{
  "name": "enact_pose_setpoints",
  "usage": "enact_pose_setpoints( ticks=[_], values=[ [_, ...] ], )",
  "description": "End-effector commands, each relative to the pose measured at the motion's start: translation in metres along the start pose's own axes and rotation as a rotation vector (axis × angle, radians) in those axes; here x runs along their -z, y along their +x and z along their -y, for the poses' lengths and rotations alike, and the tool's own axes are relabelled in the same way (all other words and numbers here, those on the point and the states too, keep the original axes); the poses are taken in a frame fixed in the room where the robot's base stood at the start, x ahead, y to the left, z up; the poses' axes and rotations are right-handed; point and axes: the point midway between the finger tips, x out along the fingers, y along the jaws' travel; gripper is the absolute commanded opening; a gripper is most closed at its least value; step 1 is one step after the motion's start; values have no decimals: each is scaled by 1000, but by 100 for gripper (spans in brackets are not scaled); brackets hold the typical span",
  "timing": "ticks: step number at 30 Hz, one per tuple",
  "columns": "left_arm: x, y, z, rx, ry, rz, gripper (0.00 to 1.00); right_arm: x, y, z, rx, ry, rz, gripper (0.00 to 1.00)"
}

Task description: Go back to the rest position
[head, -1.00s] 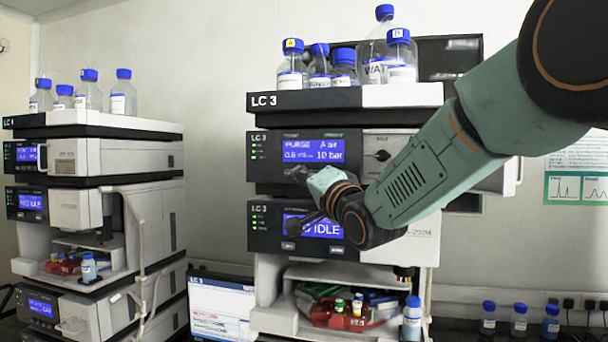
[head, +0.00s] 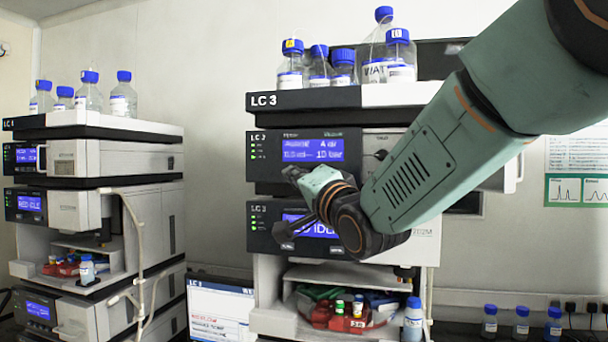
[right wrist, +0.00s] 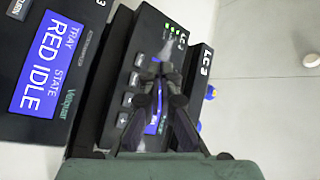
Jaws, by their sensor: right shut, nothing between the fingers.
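My right gripper (head: 292,174) is in front of the upper module of the LC 3 column stack (head: 300,102), just below its blue display (head: 312,150). In the right wrist view its dark fingers (right wrist: 168,74) are together with nothing between them, before a panel with small buttons. I cannot tell whether the fingertips touch the panel. My right arm crosses from the upper right and hides the stack's right side. The lower display (head: 315,226), reading IDLE, is partly covered by the wrist. My left gripper is not in view.
Blue-capped bottles (head: 400,72) stand on top of the stack. A red tray with vials (head: 338,322) and a bottle (head: 413,318) are below. Another stack (head: 110,160) stands to the left, a monitor (head: 220,308) between. More bottles (head: 521,322) stand at right.

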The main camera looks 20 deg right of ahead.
Motion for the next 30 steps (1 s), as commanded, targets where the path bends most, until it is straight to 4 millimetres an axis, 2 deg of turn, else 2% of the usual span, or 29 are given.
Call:
enact_pose_setpoints(
  ticks=[14,18,20,22,23,24,30],
  values=[
    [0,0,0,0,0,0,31,0,0,0,0,-7,0,0],
    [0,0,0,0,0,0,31,0,0,-3,-11,-125,1,0],
    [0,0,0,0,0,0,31,-4,-4,-13,-41,-217,10,0],
    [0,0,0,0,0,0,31,-12,-14,-33,-94,-338,34,0],
    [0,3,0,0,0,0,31,-21,-20,-50,-127,-388,56,0],
    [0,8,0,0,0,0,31,-35,-28,-77,-173,-441,89,0],
    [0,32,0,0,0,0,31,-97,-73,-188,-339,-603,256,0]
  ],
)
